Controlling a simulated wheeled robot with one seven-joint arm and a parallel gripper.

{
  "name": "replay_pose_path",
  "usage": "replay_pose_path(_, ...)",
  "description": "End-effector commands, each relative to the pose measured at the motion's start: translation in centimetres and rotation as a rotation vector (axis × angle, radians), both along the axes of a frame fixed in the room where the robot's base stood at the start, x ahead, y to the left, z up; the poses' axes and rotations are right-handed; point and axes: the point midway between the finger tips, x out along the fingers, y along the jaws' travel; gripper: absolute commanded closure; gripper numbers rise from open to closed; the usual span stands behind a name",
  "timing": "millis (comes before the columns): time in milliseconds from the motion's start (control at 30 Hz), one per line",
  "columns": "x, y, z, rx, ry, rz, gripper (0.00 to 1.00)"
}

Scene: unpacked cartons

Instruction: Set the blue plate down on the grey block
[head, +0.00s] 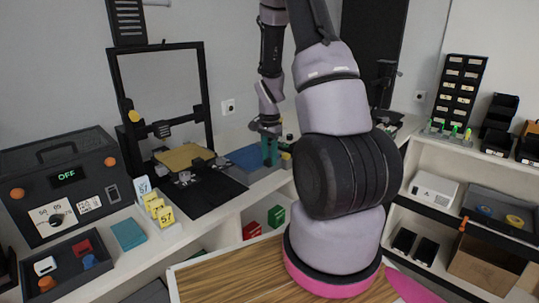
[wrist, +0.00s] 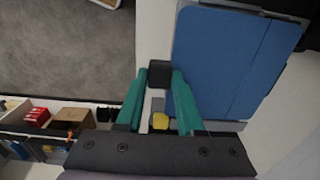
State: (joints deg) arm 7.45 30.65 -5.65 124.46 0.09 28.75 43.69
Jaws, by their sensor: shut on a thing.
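The blue plate (wrist: 225,60) is a flat, broad panel filling the upper right of the wrist view. It also shows beside my gripper in the head view (head: 246,157). My gripper (wrist: 159,74) has teal fingers, seen end-on to the counter in the head view (head: 269,150). The fingers are shut on a small dark piece at the plate's left edge, which looks like its grip. A grey border shows along the plate's upper left edge. I cannot tell whether this is the grey block, or whether the plate touches it. A small yellow piece (wrist: 160,121) shows between the fingers.
A black-framed printer (head: 160,95) stands left of my gripper, with a dark mat (head: 205,190) in front. Left are a dark power unit (head: 60,185), yellow numbered tags (head: 158,208) and a parts tray (head: 70,270). Shelves (head: 455,165) stand at right.

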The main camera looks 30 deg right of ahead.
Motion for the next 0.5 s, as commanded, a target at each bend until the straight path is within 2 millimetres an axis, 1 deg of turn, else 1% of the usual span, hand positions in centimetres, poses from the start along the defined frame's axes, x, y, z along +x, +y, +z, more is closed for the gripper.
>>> replay_pose_path(200,-0.02,0.0,-0.65,0.001,0.0,-0.001,1.0)
replay_pose_path(233,-0.01,0.01,-0.67,0.0,0.0,-0.001,0.59)
replay_pose_path(267,0.0,0.01,-0.64,0.0,-0.001,-0.001,0.48)
replay_pose_path(300,0.0,0.01,-0.63,0.0,-0.001,-0.001,0.33)
replay_pose_path(333,0.0,0.0,-0.63,0.0,-0.001,-0.001,0.28)
replay_pose_path(500,-0.01,0.01,-0.63,0.0,0.0,-0.001,0.28)
